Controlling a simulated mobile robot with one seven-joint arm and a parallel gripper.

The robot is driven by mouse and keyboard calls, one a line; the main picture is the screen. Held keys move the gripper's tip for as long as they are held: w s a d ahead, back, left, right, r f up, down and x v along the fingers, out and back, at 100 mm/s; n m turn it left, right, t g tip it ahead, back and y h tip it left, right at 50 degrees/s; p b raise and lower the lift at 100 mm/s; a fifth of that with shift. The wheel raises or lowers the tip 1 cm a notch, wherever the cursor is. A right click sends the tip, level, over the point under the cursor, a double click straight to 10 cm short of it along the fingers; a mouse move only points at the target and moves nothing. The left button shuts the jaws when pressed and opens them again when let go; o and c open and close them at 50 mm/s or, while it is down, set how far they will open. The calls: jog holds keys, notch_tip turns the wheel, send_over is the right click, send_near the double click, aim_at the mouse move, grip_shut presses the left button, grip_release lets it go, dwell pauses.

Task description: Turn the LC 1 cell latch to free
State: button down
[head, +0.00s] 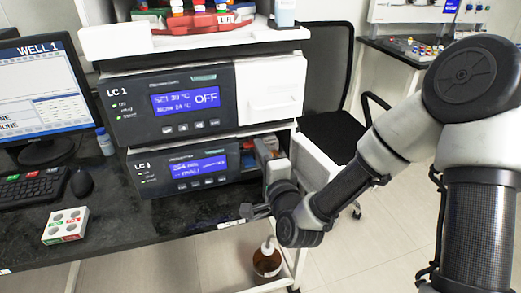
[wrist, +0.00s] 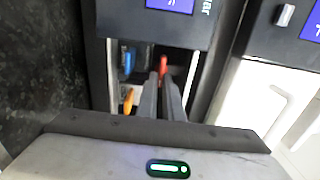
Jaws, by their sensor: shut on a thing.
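The LC 1 stack has an upper module (head: 165,105) and a lower module (head: 178,168), each with a blue screen. The lower module's compartment at its right is open. In the wrist view a red lever (wrist: 163,64) stands inside this compartment, beside a blue part (wrist: 128,62) and an orange part (wrist: 128,99). I cannot read the latch position.
A white door (head: 315,167) stands open right of the compartment, close to my gripper. A brown bottle (head: 267,260) stands below the bench edge. A vial box (head: 65,226), mouse (head: 82,183) and keyboard (head: 34,187) lie at the left. The bench front is otherwise clear.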

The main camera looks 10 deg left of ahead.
dwell(0.3)
jog(key=c, duration=1.9)
grip_release()
jog(key=p+v, duration=1.7)
jog(key=p, duration=0.1)
jog(key=shift+s, duration=0.3)
